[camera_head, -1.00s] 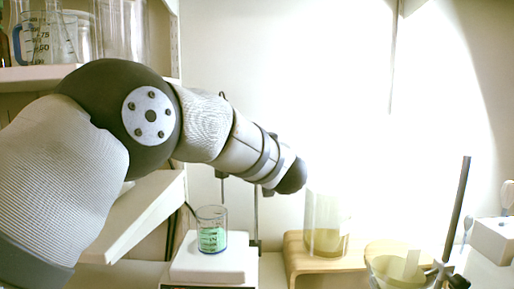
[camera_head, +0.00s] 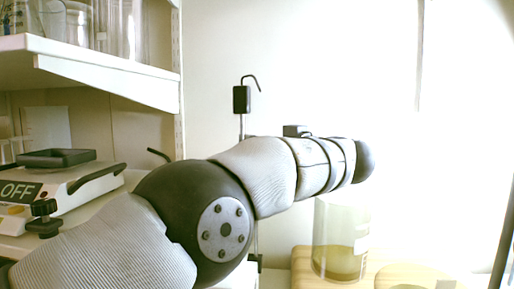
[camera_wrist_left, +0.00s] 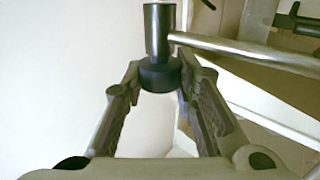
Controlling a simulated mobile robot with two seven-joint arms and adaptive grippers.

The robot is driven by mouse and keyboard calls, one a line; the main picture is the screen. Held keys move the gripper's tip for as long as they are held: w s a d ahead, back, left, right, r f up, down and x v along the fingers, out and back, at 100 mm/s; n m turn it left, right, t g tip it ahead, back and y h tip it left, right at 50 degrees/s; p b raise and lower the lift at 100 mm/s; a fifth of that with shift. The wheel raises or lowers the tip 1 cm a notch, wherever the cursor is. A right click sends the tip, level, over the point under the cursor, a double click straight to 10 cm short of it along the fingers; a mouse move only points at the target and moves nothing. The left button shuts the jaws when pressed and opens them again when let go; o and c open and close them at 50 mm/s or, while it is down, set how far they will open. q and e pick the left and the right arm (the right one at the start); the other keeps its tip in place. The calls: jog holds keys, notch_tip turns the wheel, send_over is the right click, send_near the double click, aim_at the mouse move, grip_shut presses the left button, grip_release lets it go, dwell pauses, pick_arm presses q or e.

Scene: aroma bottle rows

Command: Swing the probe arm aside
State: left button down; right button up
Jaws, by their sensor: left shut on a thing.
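In the left wrist view, my left gripper (camera_wrist_left: 160,78) has its two fingers closed around the wide dark collar of a black cylinder (camera_wrist_left: 160,30). A metal rod (camera_wrist_left: 250,52) joins this cylinder and runs off to the right; it looks like the probe arm. In the head view, my left arm crosses from the lower left to the middle, and its gripper is hidden. Behind it, a black block (camera_head: 241,99) with a hooked wire sits on a thin upright rod, whose lower part is mostly hidden. My right gripper is not in view.
A device marked OFF (camera_head: 25,191) stands at the left below a white shelf (camera_head: 100,80) with glassware. A glass jar of yellowish liquid (camera_head: 340,262) stands on a wooden stand (camera_head: 303,270) at the lower right. The upper right is bare wall, brightly lit.

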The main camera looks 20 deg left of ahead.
pick_arm(q)
jog(key=shift+f, duration=0.1)
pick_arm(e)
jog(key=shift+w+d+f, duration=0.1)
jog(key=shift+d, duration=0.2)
pick_arm(q)
jog(key=c, duration=1.2)
grip_release()
jog(key=shift+a, duration=0.1)
jog(key=shift+c, duration=0.2)
